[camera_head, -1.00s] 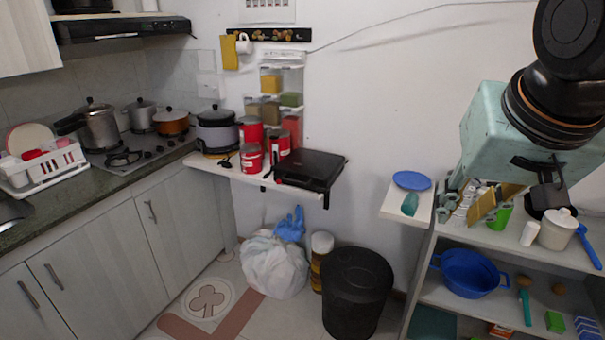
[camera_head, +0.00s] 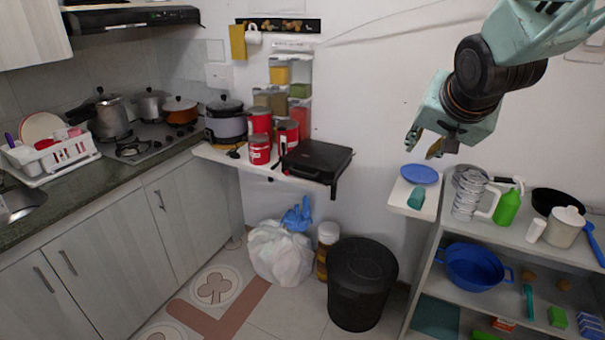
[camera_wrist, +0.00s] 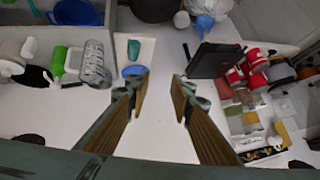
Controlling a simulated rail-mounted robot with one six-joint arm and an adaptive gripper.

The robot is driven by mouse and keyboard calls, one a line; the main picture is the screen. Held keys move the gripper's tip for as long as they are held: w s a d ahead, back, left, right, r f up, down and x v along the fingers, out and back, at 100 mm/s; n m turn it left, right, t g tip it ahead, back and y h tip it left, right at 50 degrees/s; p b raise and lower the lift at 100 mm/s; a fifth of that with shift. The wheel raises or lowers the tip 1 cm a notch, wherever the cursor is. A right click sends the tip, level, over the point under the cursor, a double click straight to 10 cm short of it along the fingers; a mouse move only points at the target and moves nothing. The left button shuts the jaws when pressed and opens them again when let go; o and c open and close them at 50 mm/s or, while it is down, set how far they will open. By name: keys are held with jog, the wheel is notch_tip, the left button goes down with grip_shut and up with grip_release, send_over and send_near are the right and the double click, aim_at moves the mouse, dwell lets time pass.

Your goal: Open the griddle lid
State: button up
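The griddle (camera_head: 316,161) is a flat black appliance at the right end of the white wall shelf. Its lid is down. The griddle also shows in the wrist view (camera_wrist: 213,60), to the right of the fingers. My gripper (camera_head: 424,147) hangs in the air to the right of the griddle and higher, above the small white ledge, well apart from both. In the wrist view its two fingers (camera_wrist: 157,100) are spread wide with nothing between them.
Red cans (camera_head: 260,149) and a pot (camera_head: 226,126) stand left of the griddle. Right of it, a white ledge (camera_head: 408,209) holds a blue plate (camera_head: 420,174) and a teal item. A black bin (camera_head: 362,285) stands below. The wall between griddle and ledge is clear.

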jog(key=w+a+f+m+t+y+p, duration=0.1)
jog(key=w+a+f+y, duration=0.2)
jog(key=w, duration=0.5)
jog(key=w+a+f+m+t+p, duration=0.1)
jog(key=w+a+f, duration=0.25)
jog(key=w, duration=0.45)
jog(key=w+a+f+m+t+y+p, duration=0.1)
jog(key=w+a+f+y, duration=0.15)
jog(key=w+f, duration=0.4)
jog(key=m+y+p, duration=0.3)
jog(key=m+y, duration=0.1)
jog(key=y, duration=0.3)
send_near(302, 173)
jog(key=shift+f+v, duration=0.15)
jog(key=shift+v, duration=0.75)
jog(key=shift+f+v, duration=0.1)
jog(key=shift+v, duration=0.75)
jog(key=shift+w+d, duration=0.1)
jog(key=shift+w, duration=0.1)
jog(key=shift+b+x, duration=0.65)
jog(key=shift+x, duration=6.15)
